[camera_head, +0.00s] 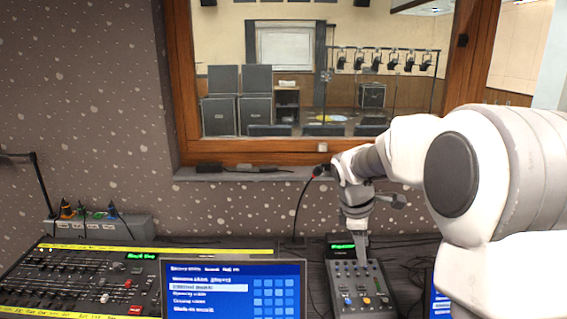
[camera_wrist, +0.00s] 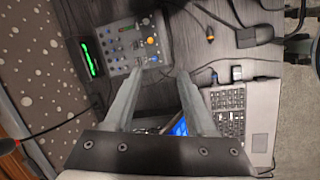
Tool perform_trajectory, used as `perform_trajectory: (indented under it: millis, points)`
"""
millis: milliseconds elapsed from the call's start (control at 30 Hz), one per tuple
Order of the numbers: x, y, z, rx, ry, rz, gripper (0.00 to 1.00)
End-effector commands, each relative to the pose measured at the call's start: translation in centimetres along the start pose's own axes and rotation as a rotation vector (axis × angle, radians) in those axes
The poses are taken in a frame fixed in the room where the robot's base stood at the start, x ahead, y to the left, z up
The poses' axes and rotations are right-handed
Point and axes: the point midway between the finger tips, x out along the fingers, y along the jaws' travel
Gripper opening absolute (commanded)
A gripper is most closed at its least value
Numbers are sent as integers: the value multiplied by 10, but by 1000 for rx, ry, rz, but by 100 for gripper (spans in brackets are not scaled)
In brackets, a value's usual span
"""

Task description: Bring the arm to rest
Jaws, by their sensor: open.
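My gripper (camera_wrist: 156,82) is open and empty in the wrist view, its two long grey fingers spread apart. In the head view my gripper (camera_head: 361,248) points down over the small fader mixer (camera_head: 360,303), coming from my white arm on the right. In the wrist view the small mixer (camera_wrist: 118,50), with knobs, faders and an orange knob, lies beyond the fingertips. In the head view the fingers overlap its upper edge, and I cannot tell whether they touch it.
A large lighting console (camera_head: 75,285) stands at the left, beside a blue-screened monitor (camera_head: 235,290). A gooseneck microphone (camera_head: 303,205) rises behind the small mixer. A laptop (camera_wrist: 240,115) lies close to the fingers in the wrist view. A wood-framed window (camera_head: 300,150) is behind the desk.

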Motion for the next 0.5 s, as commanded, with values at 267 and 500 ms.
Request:
perform_trajectory:
  millis: [267, 500]
  points:
    - [-80, -62, 27, 358, 79, 51, 56]
    - [-123, -125, 47, 672, 175, 62, 56]
